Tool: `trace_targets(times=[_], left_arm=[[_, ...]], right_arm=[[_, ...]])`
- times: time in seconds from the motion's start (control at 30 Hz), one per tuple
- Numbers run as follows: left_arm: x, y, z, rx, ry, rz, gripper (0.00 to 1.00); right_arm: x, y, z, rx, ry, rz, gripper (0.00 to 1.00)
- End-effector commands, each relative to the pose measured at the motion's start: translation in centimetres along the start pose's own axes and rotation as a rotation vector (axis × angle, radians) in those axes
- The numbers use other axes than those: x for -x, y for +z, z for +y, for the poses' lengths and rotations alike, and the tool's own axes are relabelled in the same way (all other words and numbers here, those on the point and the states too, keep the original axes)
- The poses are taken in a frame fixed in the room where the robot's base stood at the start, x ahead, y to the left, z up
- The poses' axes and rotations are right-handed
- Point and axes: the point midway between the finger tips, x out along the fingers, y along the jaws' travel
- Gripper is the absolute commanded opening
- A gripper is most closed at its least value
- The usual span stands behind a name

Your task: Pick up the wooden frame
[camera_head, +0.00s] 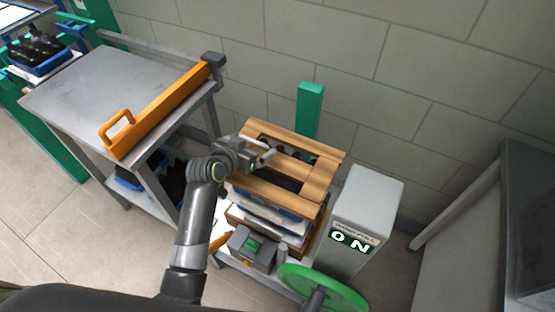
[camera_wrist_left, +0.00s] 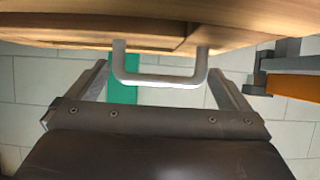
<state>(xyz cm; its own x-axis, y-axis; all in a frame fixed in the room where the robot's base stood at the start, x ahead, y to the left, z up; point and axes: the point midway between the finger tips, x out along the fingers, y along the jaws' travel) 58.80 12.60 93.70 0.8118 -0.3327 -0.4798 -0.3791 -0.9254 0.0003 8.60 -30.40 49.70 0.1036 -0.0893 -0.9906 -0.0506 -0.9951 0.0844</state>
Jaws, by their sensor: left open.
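The wooden frame (camera_head: 319,180) is a light brown slatted piece lying on top of a stack, with dark gaps between its slats. My left gripper (camera_head: 259,152) is at its left side, with the fingers open. In the left wrist view, the frame's wooden edge (camera_wrist_left: 150,28) spans the top. A grey U-shaped handle (camera_wrist_left: 160,81) sticks out from it between the spread fingers of my left gripper (camera_wrist_left: 160,72). Neither finger appears to touch the handle. My right gripper is not in view.
The frame lies on a stack of trays (camera_head: 265,213) on a low cart. A grey box marked "ON" (camera_head: 364,205) stands close on the right. A metal table (camera_head: 95,95) with an orange handled bar (camera_head: 165,105) is at left. A green post (camera_head: 309,110) stands behind.

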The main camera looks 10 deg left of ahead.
Motion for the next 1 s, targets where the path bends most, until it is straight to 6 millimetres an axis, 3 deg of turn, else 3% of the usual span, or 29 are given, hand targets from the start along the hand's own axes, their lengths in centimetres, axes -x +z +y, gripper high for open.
trace_targets(times=[0.37, 0.7, 1.0], left_arm=[[-0.75, 0.04, 0.0, 0.0, -0.001, 0.0, 1.0], [-0.73, 0.06, -0.01, 0.0, -0.001, 0.0, 0.57], [-0.53, -0.52, -0.02, 0.001, -0.001, 0.006, 0.55]], right_arm=[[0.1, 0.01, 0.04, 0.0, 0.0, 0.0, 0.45], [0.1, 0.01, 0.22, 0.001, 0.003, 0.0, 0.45], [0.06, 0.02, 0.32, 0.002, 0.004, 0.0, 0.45]])
